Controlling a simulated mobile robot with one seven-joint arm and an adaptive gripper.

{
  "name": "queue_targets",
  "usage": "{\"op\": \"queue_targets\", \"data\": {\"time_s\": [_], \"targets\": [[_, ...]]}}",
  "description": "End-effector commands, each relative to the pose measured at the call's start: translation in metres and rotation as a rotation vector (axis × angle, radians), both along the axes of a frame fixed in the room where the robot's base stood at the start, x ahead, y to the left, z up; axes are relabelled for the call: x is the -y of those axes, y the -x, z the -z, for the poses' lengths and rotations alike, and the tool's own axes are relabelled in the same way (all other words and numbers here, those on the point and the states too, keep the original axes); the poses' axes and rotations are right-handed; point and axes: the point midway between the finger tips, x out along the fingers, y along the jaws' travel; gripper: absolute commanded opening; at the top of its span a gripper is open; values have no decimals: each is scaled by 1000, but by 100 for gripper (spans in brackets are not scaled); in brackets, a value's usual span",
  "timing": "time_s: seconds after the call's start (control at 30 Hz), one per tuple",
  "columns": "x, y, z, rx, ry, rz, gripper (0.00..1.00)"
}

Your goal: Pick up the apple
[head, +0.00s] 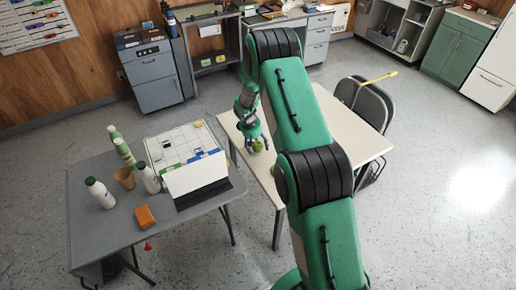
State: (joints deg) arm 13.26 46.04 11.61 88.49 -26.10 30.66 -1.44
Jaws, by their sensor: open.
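A small green round thing, which looks like the apple (259,147), is on the cream table (350,130) near its left edge. My gripper (256,142) points down right at the apple, with its fingers open close above or around it. At this size I cannot tell whether the fingers touch the apple. My green arm covers much of the middle of the cream table.
A grey table (95,225) at left holds several bottles (100,193), a brown cup (124,177), an orange block (145,216) and a board with a white box (195,173). Dark folding chairs (375,100) stand at the cream table's right. Floor at right is clear.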

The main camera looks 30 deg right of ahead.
Motion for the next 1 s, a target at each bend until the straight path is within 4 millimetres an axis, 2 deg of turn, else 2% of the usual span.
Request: {"op": "queue_targets", "data": {"time_s": [0.47,0.53,0.73,0.77,1.0], "targets": [[0,0,0,0,0,0,67],[0,0,0,-1,0,0,59],[0,0,0,-1,0,0,19],[0,0,0,-1,0,0,16],[0,0,-1,0,0,0,15]]}}
